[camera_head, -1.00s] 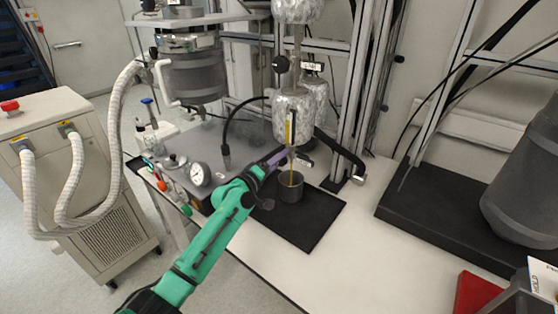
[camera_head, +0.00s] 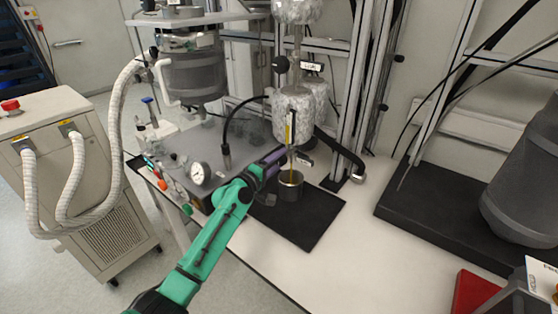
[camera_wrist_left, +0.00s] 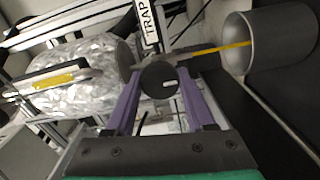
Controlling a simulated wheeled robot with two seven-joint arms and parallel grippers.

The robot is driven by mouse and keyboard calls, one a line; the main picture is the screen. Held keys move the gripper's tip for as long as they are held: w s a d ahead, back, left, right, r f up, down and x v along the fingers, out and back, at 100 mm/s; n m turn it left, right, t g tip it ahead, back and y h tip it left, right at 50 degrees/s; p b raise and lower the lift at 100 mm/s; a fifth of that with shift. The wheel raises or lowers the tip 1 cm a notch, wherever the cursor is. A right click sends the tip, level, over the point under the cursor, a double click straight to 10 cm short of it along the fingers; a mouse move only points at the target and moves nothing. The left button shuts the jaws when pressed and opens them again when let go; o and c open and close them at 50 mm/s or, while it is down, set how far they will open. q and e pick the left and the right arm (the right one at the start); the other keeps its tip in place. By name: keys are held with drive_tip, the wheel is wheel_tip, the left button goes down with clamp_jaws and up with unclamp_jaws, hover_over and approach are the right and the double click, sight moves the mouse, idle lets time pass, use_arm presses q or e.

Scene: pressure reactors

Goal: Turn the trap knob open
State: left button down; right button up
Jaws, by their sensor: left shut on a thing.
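The trap knob is a dark round disc (camera_wrist_left: 160,78) with a small light mark, beside a white TRAP label (camera_wrist_left: 148,22) in the left wrist view. My left gripper (camera_wrist_left: 161,92) has its purple fingers on both sides of the knob, shut on it. A grey metal beaker (camera_head: 290,190) stands below on the black mat (camera_head: 318,212). A thin yellow line (camera_wrist_left: 222,49) runs into the beaker. My right gripper is out of view.
A pressure gauge (camera_head: 200,173) and small valves are left of my arm. A black round knob (camera_head: 280,64) sits higher on the column. Metal uprights (camera_head: 364,90) and a black hose stand close behind.

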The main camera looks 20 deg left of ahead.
use_arm(q)
drive_tip(key=shift+c, duration=1.3)
unclamp_jaws()
drive_tip(key=b+v, duration=0.2)
drive_tip(key=v, duration=1.2)
drive_tip(key=shift+s, duration=0.25)
drive_tip(key=shift+f, duration=0.1)
